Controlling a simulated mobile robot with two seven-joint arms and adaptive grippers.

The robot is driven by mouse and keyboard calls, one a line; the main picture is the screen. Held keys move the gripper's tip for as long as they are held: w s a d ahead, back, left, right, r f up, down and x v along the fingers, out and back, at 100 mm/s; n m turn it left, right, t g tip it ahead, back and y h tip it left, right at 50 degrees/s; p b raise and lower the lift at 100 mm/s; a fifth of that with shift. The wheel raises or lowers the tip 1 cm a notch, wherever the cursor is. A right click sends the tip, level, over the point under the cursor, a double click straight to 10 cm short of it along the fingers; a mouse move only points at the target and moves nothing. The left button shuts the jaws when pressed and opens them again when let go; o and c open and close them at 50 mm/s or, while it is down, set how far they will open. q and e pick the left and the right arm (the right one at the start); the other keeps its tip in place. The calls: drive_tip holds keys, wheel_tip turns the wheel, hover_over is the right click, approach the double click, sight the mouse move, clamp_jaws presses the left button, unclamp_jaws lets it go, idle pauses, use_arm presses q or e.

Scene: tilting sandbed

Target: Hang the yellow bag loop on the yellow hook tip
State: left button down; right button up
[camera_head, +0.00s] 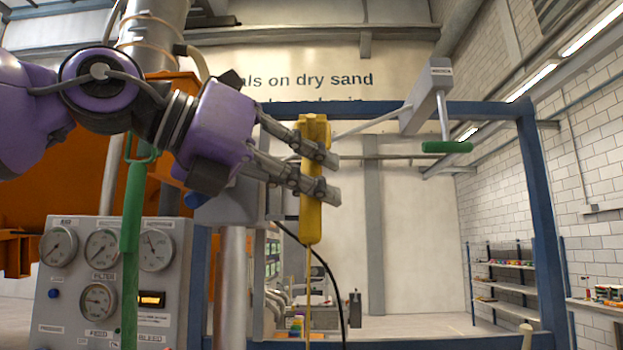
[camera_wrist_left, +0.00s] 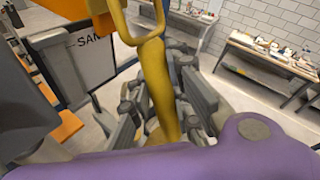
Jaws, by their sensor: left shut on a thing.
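My left gripper (camera_head: 328,174) is shut on the upright yellow bag handle (camera_head: 311,222), with fingers across its upper half. In the left wrist view the handle (camera_wrist_left: 158,85) stands between the fingers (camera_wrist_left: 168,122), and a thin yellow loop (camera_wrist_left: 139,42) shows at its top end. A thin yellow cord (camera_head: 308,275) runs down from the handle in the head view. I cannot make out a separate yellow hook tip for sure; yellow parts overlap at the top of the handle. My right gripper is not in view.
A green hook tip (camera_head: 447,147) hangs from a grey bracket (camera_head: 428,95) at the right. A green handle with a loop (camera_head: 131,215) hangs at the left, before a gauge panel (camera_head: 110,270). A blue frame (camera_head: 540,220) stands around. Shelves (camera_head: 505,275) are far right.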

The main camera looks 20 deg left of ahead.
use_arm(q)
drive_tip(key=c, duration=1.5)
unclamp_jaws()
drive_tip(key=shift+c, duration=0.2)
drive_tip(key=v, duration=1.2)
